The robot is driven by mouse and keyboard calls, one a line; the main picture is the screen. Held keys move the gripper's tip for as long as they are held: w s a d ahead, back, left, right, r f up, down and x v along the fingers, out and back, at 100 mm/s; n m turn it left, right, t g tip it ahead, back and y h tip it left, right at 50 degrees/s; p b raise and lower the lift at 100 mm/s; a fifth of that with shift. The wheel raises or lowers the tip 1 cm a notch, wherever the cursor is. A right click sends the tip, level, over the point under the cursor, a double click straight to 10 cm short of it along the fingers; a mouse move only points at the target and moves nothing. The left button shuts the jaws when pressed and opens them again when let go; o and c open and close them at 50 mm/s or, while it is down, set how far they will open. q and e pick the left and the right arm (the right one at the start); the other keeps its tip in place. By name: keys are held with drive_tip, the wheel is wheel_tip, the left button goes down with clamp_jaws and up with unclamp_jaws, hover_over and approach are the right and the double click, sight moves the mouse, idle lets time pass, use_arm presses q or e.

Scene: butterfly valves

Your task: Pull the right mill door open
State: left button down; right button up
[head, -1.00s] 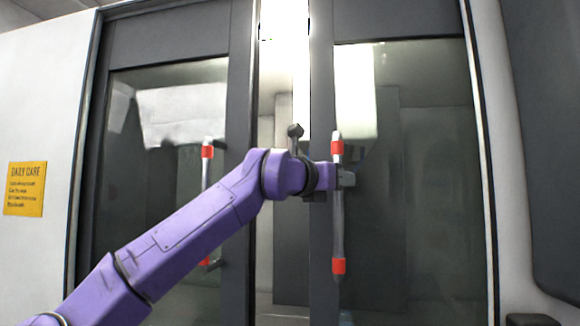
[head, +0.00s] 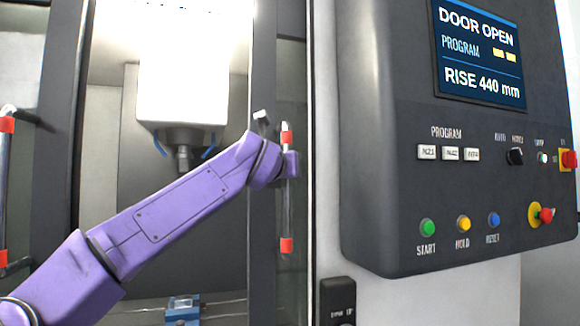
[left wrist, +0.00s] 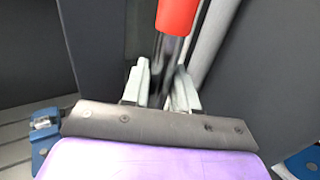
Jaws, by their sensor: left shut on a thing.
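The right mill door (head: 262,230) is a dark framed panel that stands apart from the left door (head: 62,130), with a wide opening between them. Its vertical handle (head: 287,215) is a grey bar with red bands near both ends. My left gripper (head: 291,163), at the end of the purple arm, is shut around the bar below the upper red band. In the left wrist view the two pale fingers (left wrist: 162,88) close on the handle (left wrist: 177,18), with a red band just above them. My right gripper is not in view.
Inside the opening are a white spindle head (head: 183,100) and a blue vise (head: 182,308). A control panel (head: 460,200) stands to the right; its screen (head: 480,50) reads "DOOR OPEN" and "RISE 440 mm". The left door's handle (head: 4,185) is at the left edge.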

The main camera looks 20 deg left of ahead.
use_arm(q)
drive_tip(key=shift+d, duration=0.1)
drive_tip(key=c, duration=1)
unclamp_jaws()
drive_tip(key=shift+w, duration=0.1)
drive_tip(key=s+b, duration=0.1)
drive_tip(key=s, duration=0.2)
drive_tip(key=s+b, duration=0.2)
drive_tip(key=s, duration=0.2)
drive_tip(key=s+b, duration=0.2)
drive_tip(key=s, duration=0.1)
drive_tip(key=shift+s+d, duration=0.25)
drive_tip(key=shift+s, duration=0.05)
